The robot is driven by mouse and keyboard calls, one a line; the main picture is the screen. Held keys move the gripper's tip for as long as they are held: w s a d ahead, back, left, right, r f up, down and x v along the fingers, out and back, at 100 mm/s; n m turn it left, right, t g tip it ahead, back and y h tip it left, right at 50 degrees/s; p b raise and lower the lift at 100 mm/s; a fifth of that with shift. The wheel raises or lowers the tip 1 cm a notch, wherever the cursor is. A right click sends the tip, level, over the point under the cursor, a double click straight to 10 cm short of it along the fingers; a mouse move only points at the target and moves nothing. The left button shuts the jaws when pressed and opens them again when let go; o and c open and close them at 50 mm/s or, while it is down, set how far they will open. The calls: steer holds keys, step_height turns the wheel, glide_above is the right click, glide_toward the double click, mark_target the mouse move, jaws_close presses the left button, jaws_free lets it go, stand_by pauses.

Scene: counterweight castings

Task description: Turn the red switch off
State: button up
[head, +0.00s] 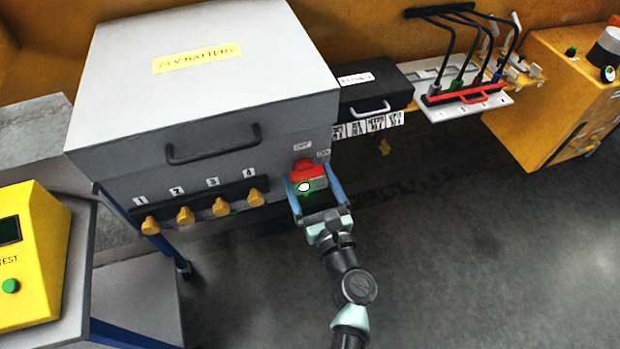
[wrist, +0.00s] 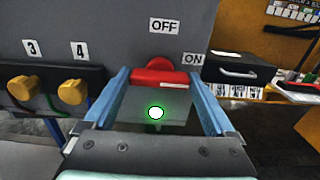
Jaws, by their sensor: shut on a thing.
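The red switch (head: 303,168) is on the front of the grey battery box, at its right end. In the wrist view the red switch (wrist: 160,79) has a wide red handle below a round red hub. An OFF label (wrist: 163,26) is above it and an ON label (wrist: 193,59) is to its upper right. My gripper (head: 310,177) is at the switch, with one blue finger on each side of the handle. In the wrist view my gripper (wrist: 159,82) is shut on the handle's two ends.
Yellow numbered knobs (head: 222,206) line the box front to the left. A black case (head: 374,88) and a rack with black cables (head: 466,97) are to the right. A yellow tester (head: 32,255) stands at the lower left. The floor at the right is clear.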

steer(key=shift+n, duration=0.3)
steer(key=shift+f+n+b, duration=0.15)
steer(key=shift+n+b, duration=6.35)
steer(key=shift+n, duration=2.1)
steer(key=o, duration=1.1)
steer(key=shift+c, duration=0.2)
steer(key=shift+s, duration=0.1)
steer(key=b+v, duration=0.2)
steer(key=v, duration=1.1)
